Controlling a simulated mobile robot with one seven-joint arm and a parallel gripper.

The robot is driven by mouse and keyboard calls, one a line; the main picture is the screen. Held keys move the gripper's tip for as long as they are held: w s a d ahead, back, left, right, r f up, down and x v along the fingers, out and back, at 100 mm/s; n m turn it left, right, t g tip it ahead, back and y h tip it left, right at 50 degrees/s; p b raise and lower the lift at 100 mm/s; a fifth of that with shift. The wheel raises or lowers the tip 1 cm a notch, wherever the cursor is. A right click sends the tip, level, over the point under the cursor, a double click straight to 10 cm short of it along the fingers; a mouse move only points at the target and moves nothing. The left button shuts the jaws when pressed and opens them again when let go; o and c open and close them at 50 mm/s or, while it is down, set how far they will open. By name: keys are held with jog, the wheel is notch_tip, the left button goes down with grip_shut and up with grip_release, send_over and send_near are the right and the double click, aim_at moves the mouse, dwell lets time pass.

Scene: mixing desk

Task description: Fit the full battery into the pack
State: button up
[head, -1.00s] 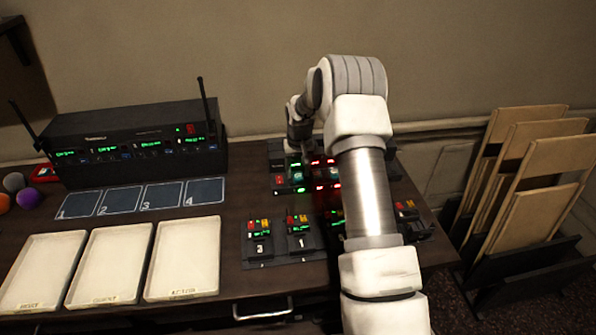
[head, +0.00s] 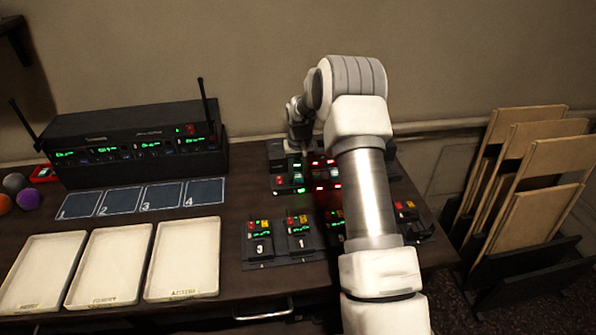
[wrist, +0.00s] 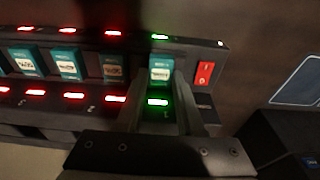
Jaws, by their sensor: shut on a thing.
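In the wrist view my gripper (wrist: 162,90) is shut on a teal battery with a pale label (wrist: 160,70), at the charger's end slot. Green lights show above and below this slot. The battery appears to be in or just at the slot; I cannot tell how deep. Other teal batteries (wrist: 68,66) sit in the charger (wrist: 190,43) beside red lights. In the head view the charger (head: 276,148) is partly hidden behind my arm. Several dark packs, among them pack 3 (head: 258,240) and pack 1 (head: 299,236), stand in front; others are partly hidden.
A red switch (wrist: 204,74) is beside the end slot. A black receiver with antennas (head: 140,150) stands at the back left, with numbered dark mats (head: 160,197) before it. White trays (head: 182,258) fill the front left. Boards in a rack (head: 520,200) stand at right.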

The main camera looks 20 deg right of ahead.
jog(key=shift+r, duration=0.15)
jog(key=shift+r+p, duration=1.25)
jog(key=shift+r, duration=1.05)
